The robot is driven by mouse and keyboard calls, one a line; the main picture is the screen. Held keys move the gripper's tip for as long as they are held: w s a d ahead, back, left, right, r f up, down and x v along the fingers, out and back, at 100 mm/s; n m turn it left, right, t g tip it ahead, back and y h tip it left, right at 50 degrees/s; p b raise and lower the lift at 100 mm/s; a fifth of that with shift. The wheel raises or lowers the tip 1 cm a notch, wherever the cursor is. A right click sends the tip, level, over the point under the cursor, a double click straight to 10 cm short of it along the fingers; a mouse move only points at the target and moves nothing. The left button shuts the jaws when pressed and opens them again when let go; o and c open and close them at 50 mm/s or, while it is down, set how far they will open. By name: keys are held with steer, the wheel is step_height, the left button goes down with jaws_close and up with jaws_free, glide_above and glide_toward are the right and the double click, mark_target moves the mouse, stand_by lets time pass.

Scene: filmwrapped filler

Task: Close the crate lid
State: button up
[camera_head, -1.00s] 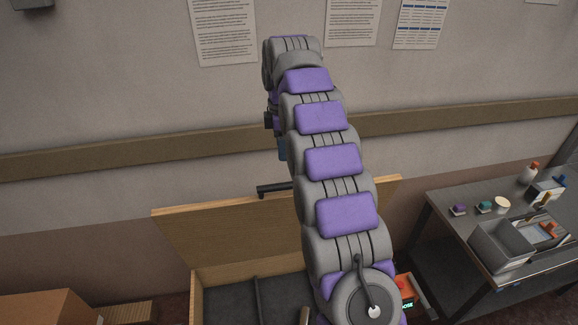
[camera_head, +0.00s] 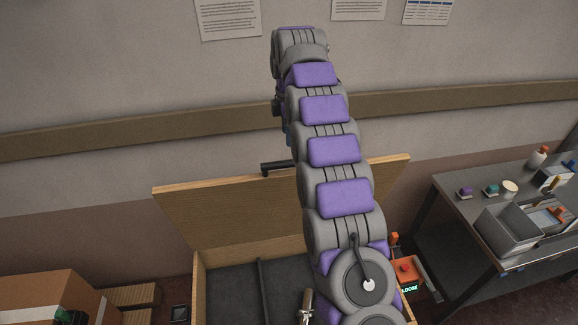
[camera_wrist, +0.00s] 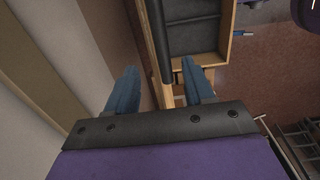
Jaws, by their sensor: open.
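The wooden crate (camera_head: 200,290) stands on the floor with a dark interior. Its lid (camera_head: 225,215) is raised, standing up at the back near the wall. A black bar handle (camera_head: 277,167) sits at the lid's top edge, partly hidden by my arm. In the wrist view, the lid's edge (camera_wrist: 149,35) and the dark bar (camera_wrist: 158,45) run between and beyond my open blue fingers, with the crate (camera_wrist: 225,40) beyond. My gripper (camera_wrist: 160,82) appears empty; contact with the lid cannot be told. In the head view it is mostly hidden by my arm.
A grey table (camera_head: 460,210) with bins and small items stands at the right. A brown box (camera_head: 45,295) is at the lower left. An orange-topped device (camera_head: 405,270) reading "LOOSE" is beside the crate. A wall rail (camera_head: 180,128) runs behind.

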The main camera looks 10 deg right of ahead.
steer(key=shift+w+f, duration=0.1)
steer(key=shift+f, duration=5.1)
jaws_close()
